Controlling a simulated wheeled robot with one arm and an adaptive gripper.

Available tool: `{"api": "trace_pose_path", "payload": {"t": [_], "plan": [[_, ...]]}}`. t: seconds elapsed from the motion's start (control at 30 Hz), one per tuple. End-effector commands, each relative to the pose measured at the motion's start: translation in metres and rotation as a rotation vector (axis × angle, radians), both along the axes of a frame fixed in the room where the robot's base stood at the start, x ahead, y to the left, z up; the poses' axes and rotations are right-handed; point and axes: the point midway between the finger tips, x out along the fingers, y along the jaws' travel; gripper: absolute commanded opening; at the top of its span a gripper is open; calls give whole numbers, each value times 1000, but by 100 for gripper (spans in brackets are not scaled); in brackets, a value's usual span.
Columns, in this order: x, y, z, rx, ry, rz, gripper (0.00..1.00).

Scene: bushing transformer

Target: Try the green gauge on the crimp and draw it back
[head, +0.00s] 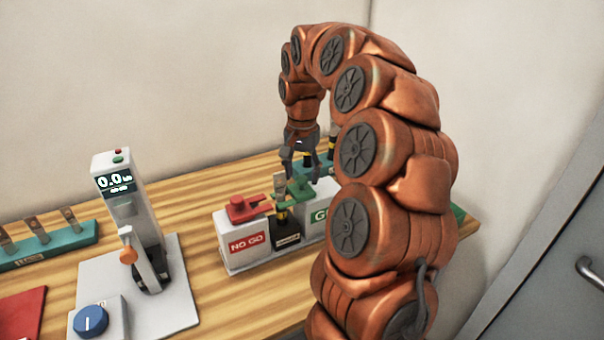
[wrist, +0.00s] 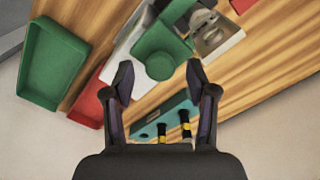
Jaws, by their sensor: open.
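The green gauge (head: 300,188) sits on the white block marked with a G, whose label my arm partly covers. Its round green knob (wrist: 160,66) lies between my fingertips in the wrist view. My gripper (head: 301,172) points down just above the gauge, open; its fingers (wrist: 158,78) stand apart on both sides of the knob, with gaps. The crimp piece (head: 280,190), a metal lug with a yellow band below, stands upright in a dark holder between the green and red gauges. I cannot tell whether the gauge touches it.
The red gauge (head: 243,207) rests on the NO GO block (head: 246,243) to the left. A tester with a lit display (head: 117,182) stands further left. A teal rack (wrist: 150,125), a green tray (wrist: 50,65) and a red tray (wrist: 92,101) lie nearby.

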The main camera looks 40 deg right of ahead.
Motion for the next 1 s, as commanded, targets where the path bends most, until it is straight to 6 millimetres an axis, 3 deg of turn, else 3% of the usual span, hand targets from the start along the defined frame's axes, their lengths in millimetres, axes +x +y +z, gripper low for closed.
{"api": "trace_pose_path", "payload": {"t": [0.6, 1.0], "plan": [[1, -1, 86, -2, -5, -2, 57], [1, 0, 112, -2, -5, 0, 57]]}}
